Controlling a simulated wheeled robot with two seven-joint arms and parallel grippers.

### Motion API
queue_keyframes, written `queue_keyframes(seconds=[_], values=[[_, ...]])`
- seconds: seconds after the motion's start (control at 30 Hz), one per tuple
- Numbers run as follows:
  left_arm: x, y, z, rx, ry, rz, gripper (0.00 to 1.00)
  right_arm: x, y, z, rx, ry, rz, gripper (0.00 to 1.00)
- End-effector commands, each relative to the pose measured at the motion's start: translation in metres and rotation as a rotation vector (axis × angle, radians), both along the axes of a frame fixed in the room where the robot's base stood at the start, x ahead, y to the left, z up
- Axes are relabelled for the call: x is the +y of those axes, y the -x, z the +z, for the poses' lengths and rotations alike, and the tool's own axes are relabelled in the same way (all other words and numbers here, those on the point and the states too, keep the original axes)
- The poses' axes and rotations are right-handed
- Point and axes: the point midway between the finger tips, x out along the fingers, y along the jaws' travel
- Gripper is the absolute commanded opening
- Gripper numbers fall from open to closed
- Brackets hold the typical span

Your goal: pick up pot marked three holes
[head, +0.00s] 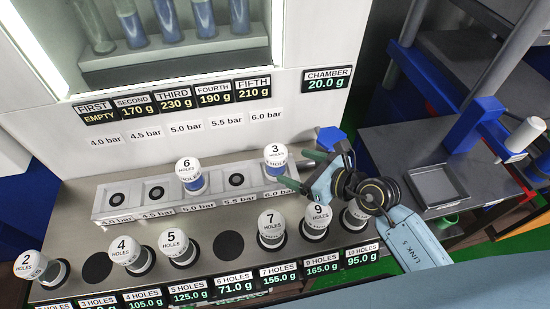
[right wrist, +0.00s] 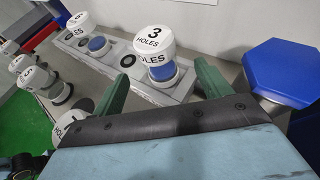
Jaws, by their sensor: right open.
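The pot marked three holes (head: 275,153) has a white cap and a blue lower body. It stands upright in the 6.0 bar place at the right end of the metal rack (head: 150,208). In the right wrist view the pot (right wrist: 154,42) shows its "3 HOLES" label between and just beyond the green fingers. My right gripper (head: 300,169) is open, its fingertips close to the pot from the right. I cannot tell whether a finger touches it. My left gripper is not in view.
The pot marked six (head: 189,170) stands in the 5.0 bar place. Several other white-capped pots, such as seven (head: 271,222) and nine (head: 317,216), stand in the front row. A blue hexagonal object (right wrist: 280,70) is right of the rack. A grey tray (head: 437,184) lies farther right.

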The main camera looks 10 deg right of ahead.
Motion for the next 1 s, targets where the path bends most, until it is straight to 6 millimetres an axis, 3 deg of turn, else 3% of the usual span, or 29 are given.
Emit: queue_keyframes(seconds=[0.17, 0.47, 0.63, 0.9, 1.0], values=[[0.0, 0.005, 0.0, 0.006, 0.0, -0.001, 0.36, 0.012, -0.016, -0.008, 0.0, -0.001, 0.0, 0.77], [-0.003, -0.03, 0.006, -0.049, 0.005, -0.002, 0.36, 0.034, -0.039, -0.016, -0.001, -0.004, -0.001, 0.77], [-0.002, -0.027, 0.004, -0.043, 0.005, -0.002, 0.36, 0.045, -0.052, -0.025, 0.0, -0.003, -0.001, 0.77], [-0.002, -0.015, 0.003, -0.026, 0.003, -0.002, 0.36, 0.047, -0.054, -0.026, 0.0, -0.001, 0.0, 0.77], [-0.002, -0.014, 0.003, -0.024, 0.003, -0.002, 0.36, 0.047, -0.054, -0.026, 0.0, -0.001, 0.0, 0.66]])
